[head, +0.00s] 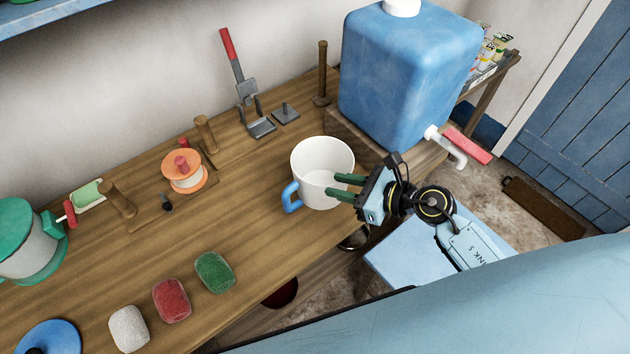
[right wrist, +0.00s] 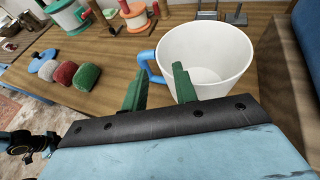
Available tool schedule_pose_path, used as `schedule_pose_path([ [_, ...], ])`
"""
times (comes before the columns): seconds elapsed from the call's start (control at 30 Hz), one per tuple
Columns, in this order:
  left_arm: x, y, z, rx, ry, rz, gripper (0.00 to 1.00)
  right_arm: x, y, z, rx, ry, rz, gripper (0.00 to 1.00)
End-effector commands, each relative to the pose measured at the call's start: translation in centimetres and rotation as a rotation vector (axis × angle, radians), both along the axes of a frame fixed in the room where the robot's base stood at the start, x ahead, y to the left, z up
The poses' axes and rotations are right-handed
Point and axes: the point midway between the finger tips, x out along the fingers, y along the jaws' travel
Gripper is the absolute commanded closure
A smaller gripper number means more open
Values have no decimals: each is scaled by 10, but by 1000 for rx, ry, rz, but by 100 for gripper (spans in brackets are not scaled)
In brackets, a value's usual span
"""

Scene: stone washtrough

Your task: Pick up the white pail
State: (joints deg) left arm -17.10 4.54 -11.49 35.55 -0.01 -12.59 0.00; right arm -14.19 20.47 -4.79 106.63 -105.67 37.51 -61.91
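The white pail (head: 322,160) stands upright on the wooden bench near its front edge, with its blue handle (head: 291,197) at the left. It looks empty. My right gripper (head: 333,184) reaches in from the right, its two green fingers apart and overlapping the pail's right side. My left gripper does not show.
A large blue water container (head: 405,85) with a tap stands behind and right of the pail. Green (head: 214,272), red (head: 171,300) and white (head: 128,328) blocks lie along the front edge. Metal tools (head: 258,124) stand behind. Bare bench lies left of the pail.

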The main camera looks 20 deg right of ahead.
Motion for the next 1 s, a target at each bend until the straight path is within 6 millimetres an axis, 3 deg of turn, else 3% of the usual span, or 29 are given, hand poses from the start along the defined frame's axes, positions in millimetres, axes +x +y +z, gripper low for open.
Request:
schedule_pose_path([
  [0.6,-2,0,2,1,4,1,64,46,46,-29,3,2,-2,71],
  [0.9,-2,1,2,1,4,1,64,49,49,-31,2,2,-1,71],
  [1.0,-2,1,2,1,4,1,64,49,49,-31,2,2,-2,84],
])
